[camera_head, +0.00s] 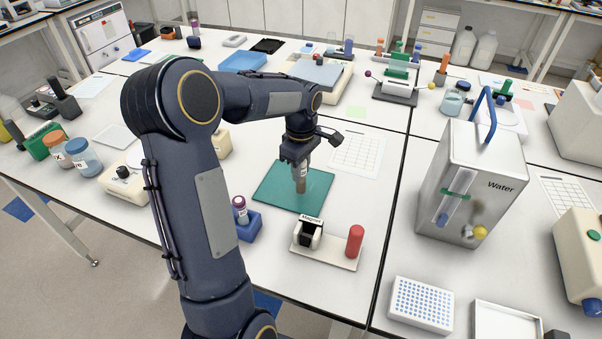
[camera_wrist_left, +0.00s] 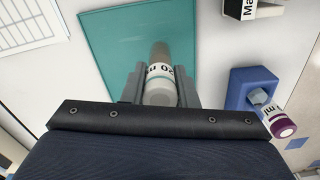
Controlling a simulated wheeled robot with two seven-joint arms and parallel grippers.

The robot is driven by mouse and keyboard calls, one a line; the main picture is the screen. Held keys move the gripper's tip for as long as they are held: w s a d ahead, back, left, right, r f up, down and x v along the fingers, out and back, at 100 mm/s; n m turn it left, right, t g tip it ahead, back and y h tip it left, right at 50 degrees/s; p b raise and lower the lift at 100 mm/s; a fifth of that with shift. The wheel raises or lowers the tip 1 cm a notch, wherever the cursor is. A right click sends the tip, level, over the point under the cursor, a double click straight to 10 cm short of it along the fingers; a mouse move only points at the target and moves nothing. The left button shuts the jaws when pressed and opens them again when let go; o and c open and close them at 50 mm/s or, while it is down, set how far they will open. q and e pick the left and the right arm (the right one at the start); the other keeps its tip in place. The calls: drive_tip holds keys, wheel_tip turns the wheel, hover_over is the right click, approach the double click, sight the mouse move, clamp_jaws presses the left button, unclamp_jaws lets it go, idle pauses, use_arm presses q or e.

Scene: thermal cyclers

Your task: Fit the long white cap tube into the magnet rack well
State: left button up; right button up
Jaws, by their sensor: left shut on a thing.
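My left gripper (camera_head: 301,168) hangs over the green mat (camera_head: 272,187), shut on a tube (camera_head: 300,184) that points downward. In the left wrist view the fingers of the left gripper (camera_wrist_left: 161,88) grip the tube's pale cap and labelled upper part (camera_wrist_left: 160,72); its lower body is brownish grey. Whether its tip touches the mat is unclear. The magnet rack (camera_head: 309,236), black and white with a "Magnet" label, stands on a pale base to the front right of the gripper. Its edge shows at the top of the left wrist view (camera_wrist_left: 240,9); its well is not clearly visible. My right gripper is not in view.
A red cylinder (camera_head: 355,241) stands on the base (camera_head: 325,254) right of the rack. A blue holder (camera_head: 249,228) with a purple-capped tube (camera_head: 240,207) stands left of the rack. A steel water tank (camera_head: 465,185) is farther right. Gridded paper (camera_head: 359,153) lies behind.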

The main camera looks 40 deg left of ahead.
use_arm(q)
drive_tip(key=s+d+r+b, duration=0.3)
drive_tip(key=s+d+r, duration=0.3)
drive_tip(key=s+r, duration=0.5)
drive_tip(key=shift+s+r, duration=0.15)
drive_tip(key=shift+s, duration=0.7)
